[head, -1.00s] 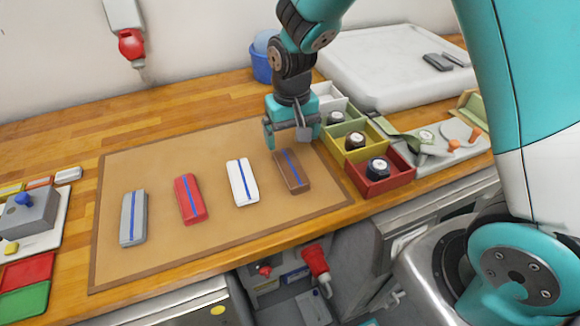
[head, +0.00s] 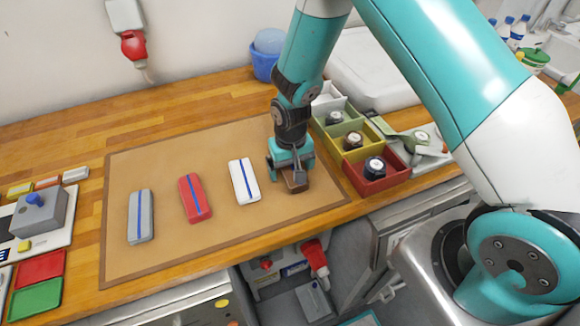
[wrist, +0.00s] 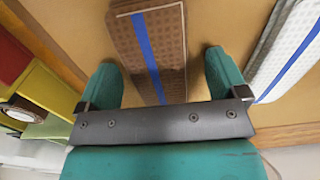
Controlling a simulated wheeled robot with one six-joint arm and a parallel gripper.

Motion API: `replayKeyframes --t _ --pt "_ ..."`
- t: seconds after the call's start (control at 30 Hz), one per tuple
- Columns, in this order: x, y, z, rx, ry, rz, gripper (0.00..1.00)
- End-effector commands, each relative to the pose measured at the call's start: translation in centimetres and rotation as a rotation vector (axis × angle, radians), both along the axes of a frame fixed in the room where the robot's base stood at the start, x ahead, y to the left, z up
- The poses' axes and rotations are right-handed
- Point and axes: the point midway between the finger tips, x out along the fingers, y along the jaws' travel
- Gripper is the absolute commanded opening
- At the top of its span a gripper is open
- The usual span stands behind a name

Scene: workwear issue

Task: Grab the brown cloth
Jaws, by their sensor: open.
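The brown cloth (head: 294,184) is a folded block with a blue stripe, lying on the tan mat (head: 165,255). My gripper (head: 290,176) is right over it and hides most of it in the head view. In the wrist view the brown cloth (wrist: 150,50) lies between my two open teal fingers (wrist: 163,82), with a gap on each side. Its near part is hidden behind the gripper's dark bar. I cannot tell how far the fingertips are above the mat.
A white cloth (head: 243,181), a red cloth (head: 195,198) and a grey cloth (head: 141,216) lie to the left on the mat. The white cloth is close by in the wrist view (wrist: 288,45). Coloured bins, including a red bin (head: 384,185), stand close on the right.

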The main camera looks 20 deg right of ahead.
Motion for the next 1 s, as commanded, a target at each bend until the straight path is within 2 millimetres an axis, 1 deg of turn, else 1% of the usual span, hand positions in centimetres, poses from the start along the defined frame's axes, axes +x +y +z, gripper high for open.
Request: replayKeyframes --t 0.07,0.1,0.27,0.3,0.33,0.63,0.77,0.87,0.97,1.0 --pt "0.0 0.0 0.0 0.0 0.0 0.0 0.92" --pt "0.0 0.0 0.0 0.0 0.0 0.0 0.89" --pt "0.0 0.0 0.0 0.0 0.0 0.0 0.52" --pt "0.0 0.0 0.0 0.0 0.0 0.0 0.43" --pt "0.0 0.0 0.0 0.0 0.0 0.0 0.38" --pt "0.0 0.0 0.1 0.0 -0.001 0.0 0.38" --pt "0.1 0.0 0.8 0.001 -0.003 0.0 0.38" --pt "0.2 0.0 1.8 0.001 -0.004 0.0 0.38" --pt "0.1 0.0 3.6 0.002 -0.006 0.0 0.38" --pt "0.2 0.0 4.5 0.002 -0.007 0.0 0.38"
